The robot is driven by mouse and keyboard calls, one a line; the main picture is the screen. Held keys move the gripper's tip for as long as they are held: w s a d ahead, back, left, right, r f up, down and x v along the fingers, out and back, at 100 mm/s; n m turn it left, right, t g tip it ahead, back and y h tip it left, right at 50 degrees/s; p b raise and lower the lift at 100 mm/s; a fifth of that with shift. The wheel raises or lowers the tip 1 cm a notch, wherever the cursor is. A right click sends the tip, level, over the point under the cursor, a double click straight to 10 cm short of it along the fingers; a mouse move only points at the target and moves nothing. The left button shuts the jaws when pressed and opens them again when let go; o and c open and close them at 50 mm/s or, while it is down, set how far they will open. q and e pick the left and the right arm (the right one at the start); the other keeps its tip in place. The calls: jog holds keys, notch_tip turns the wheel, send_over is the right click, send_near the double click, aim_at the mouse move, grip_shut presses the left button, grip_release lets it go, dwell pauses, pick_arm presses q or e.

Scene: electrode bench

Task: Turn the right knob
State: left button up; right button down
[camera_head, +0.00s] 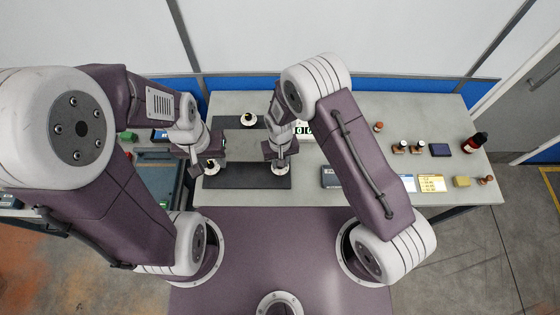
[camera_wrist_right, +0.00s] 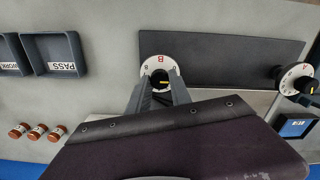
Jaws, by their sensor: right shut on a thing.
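The right knob is a black knob on a white lettered dial (camera_head: 280,168) at the right end of a dark panel (camera_head: 245,178). In the right wrist view its dial (camera_wrist_right: 149,66) shows a red B. My right gripper (camera_head: 280,158) is shut on the knob; its fingers (camera_wrist_right: 160,90) reach down to either side of it. My left gripper (camera_head: 204,164) hangs near the left dial (camera_head: 211,168) with its fingers apart.
Another dial (camera_head: 249,120) stands farther back. Trays marked PASS (camera_wrist_right: 57,52) and WORK (camera_wrist_right: 9,55) lie beside the panel. Small bottles (camera_head: 418,146), a dark red bottle (camera_head: 475,142) and a yellow block (camera_head: 461,181) stand on the right of the bench.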

jog(key=c, duration=1.2)
grip_release()
jog(key=shift+o, duration=0.2)
jog(key=shift+r, duration=0.15)
jog(key=shift+r, duration=0.4)
notch_tip(320, 180, up, 8)
jog(key=b, duration=0.2)
